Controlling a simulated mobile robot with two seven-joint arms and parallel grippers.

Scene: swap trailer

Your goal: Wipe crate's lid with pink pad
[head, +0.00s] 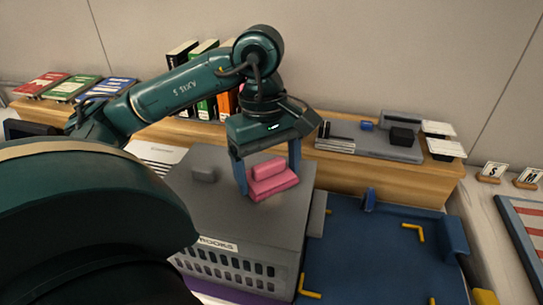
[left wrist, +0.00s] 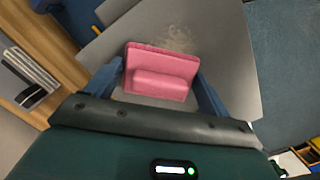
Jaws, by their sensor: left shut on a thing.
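The grey crate (head: 240,266) has slots in its front wall and a label reading "BOOKS". Its flat grey lid (head: 215,215) is closed on top; it also fills much of the left wrist view (left wrist: 222,45). A pink pad (head: 272,187) with a raised grip bar is at the lid's right part. My left gripper (head: 268,178) points down, its blue fingers shut on the pad, which also shows in the left wrist view (left wrist: 160,72). The pad looks to be on or just above the lid. A pale smudge (left wrist: 175,40) lies on the lid beside the pad. My right gripper is not in view.
A blue mat (head: 365,255) with yellow corner marks lies right of the crate. Behind, a wooden shelf (head: 335,172) holds upright binders (head: 205,104) and a grey tray (head: 375,145).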

